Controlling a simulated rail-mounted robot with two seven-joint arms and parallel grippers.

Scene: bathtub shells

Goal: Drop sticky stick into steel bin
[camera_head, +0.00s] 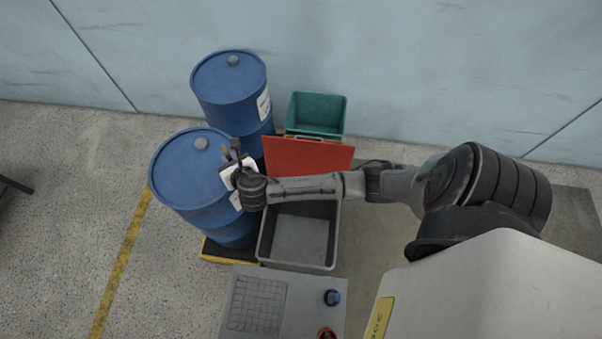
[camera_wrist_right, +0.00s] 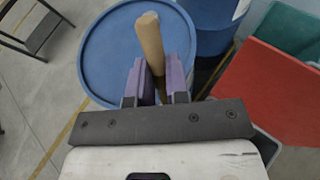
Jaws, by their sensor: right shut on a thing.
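My right gripper (camera_head: 232,158) is shut on the sticky stick (camera_wrist_right: 151,45), a tan rod with a rounded end and a darker lower part. The stick stands up between the purple fingers (camera_wrist_right: 159,82) in the right wrist view. In the head view gripper and stick are over the near blue drum, and the stick is too small there to make out well. The steel bin (camera_head: 301,263), a grey open box with bare floor showing, is below and to the right of the gripper, partly covered by my right forearm. My left gripper is not in view.
Two blue drums, one near (camera_head: 185,178) and one far (camera_head: 226,82), stand left of the bin. A red panel (camera_head: 306,156) and a green bin (camera_head: 317,112) are behind it.

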